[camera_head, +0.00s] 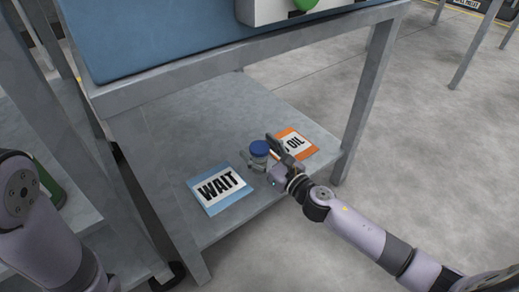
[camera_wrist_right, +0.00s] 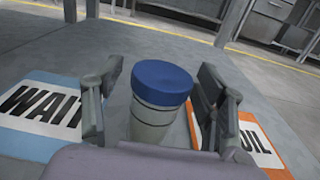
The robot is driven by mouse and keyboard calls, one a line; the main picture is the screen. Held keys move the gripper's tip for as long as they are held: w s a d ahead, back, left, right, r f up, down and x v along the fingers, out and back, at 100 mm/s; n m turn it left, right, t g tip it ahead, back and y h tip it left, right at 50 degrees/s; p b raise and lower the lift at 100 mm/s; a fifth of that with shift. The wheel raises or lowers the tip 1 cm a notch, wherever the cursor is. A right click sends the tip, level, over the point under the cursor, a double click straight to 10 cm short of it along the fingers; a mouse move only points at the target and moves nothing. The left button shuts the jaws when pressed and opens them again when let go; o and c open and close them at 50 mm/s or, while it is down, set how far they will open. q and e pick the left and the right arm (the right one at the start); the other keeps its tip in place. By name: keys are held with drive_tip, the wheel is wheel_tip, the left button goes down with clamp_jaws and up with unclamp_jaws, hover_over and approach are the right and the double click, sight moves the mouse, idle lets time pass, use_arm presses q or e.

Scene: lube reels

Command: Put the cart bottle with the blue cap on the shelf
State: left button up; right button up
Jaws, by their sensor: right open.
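The bottle with the blue cap (camera_head: 259,148) stands upright on the grey lower deck (camera_head: 165,135) of a metal stand, between a blue-bordered WAIT sign (camera_head: 219,188) and an orange OIL sign (camera_head: 296,143). My right gripper (camera_head: 265,164) is at the bottle, reaching in from the right. In the right wrist view the bottle (camera_wrist_right: 153,122) is between the two open fingers of the right gripper (camera_wrist_right: 155,108). A gap shows on both sides of it. The bottle's base is hidden by my gripper. My left arm shows at the left edge; its gripper is out of view.
A blue upper surface (camera_head: 180,35) is above the deck, with a grey and green object (camera_head: 290,8) on it. A grey leg (camera_head: 367,90) stands beyond my right wrist. Another metal rack (camera_head: 60,150) is on the left. Open floor (camera_head: 440,140) lies to the right.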

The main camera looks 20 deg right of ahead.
drive_tip(key=shift+r, duration=0.1)
drive_tip(key=shift+r, duration=0.1)
drive_tip(key=p+v, duration=0.1)
drive_tip(key=v, duration=1.1)
idle(0.4)
